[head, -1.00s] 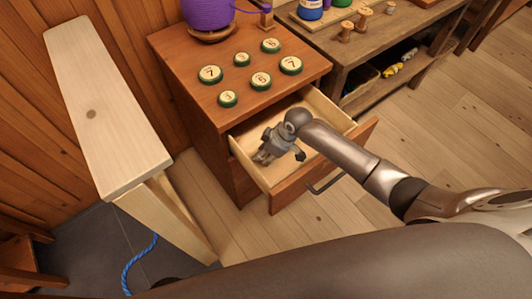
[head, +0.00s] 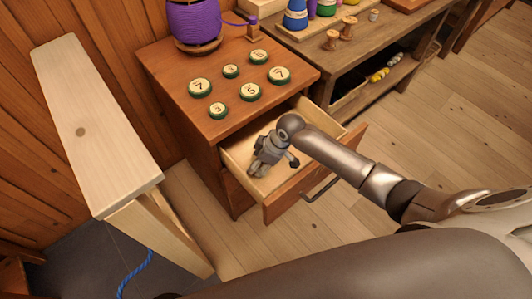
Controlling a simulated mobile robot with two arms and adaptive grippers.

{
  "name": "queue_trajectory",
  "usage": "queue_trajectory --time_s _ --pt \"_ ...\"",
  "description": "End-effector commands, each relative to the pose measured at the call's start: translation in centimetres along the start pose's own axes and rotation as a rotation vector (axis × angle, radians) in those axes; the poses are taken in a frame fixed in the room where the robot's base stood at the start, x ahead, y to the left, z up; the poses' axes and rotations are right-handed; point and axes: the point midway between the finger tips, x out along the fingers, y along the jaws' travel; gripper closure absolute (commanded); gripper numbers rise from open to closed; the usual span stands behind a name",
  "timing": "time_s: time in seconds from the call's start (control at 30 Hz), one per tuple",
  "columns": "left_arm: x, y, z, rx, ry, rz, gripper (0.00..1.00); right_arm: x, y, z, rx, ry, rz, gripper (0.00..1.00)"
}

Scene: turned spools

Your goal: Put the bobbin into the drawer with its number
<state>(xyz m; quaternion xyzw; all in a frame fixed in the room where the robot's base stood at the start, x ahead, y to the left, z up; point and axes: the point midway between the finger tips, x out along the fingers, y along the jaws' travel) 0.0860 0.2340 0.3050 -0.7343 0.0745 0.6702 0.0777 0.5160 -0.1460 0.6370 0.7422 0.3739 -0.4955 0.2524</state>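Several round bobbin-like discs with green rims and pale numbered tops lie on the wooden cabinet (head: 165,75). One marked 7 (head: 200,88) is at the left, another marked 7 (head: 279,75) at the right, and one marked 3 (head: 218,110) at the front. The other numbers are small. The cabinet's top drawer (head: 318,172) is pulled open, with a pale interior. My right gripper (head: 262,168) points down into its left part. Its fingertips are small and partly hidden, so I cannot tell whether it holds anything. No loose bobbin shows in the drawer. My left gripper is out of view.
A large purple spool (head: 195,22) stands at the cabinet's back. A pale wooden trestle (head: 95,120) stands at the left. The wooden floor at the right is clear.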

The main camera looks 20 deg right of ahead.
Motion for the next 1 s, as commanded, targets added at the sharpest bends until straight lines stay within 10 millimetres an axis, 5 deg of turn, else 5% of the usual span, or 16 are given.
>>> queue_trajectory --time_s 0.5,1.0 --pt "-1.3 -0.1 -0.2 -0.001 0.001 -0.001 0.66 -9.7 0.0 0.0 -0.001 0.000 0.001 0.51" --pt "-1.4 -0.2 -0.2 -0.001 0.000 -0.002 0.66 -10.8 -0.1 -0.1 0.000 0.000 -0.002 0.51"
